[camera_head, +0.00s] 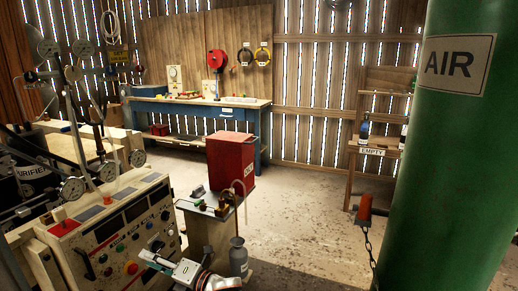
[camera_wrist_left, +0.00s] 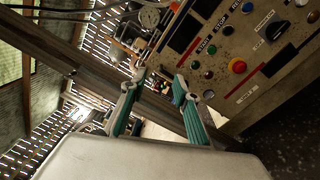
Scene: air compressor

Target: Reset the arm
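My left gripper (camera_head: 154,263) is low in the head view, in front of the beige control panel (camera_head: 118,240). Its arm shows only in part at the bottom edge. In the left wrist view the two teal-padded fingers of my left gripper (camera_wrist_left: 160,80) stand apart with nothing between them. The control panel, with coloured buttons and a black knob, also shows at the upper right of that view (camera_wrist_left: 225,85). The gripper appears apart from the panel. My right gripper is in neither view.
A small stand (camera_head: 212,208) with fittings, a red box (camera_head: 230,165) and a grey bottle (camera_head: 238,257) are near the gripper. A large green AIR tank (camera_head: 450,170) fills the right. A blue workbench (camera_head: 180,108) stands at the back. Open floor (camera_head: 305,215) lies between.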

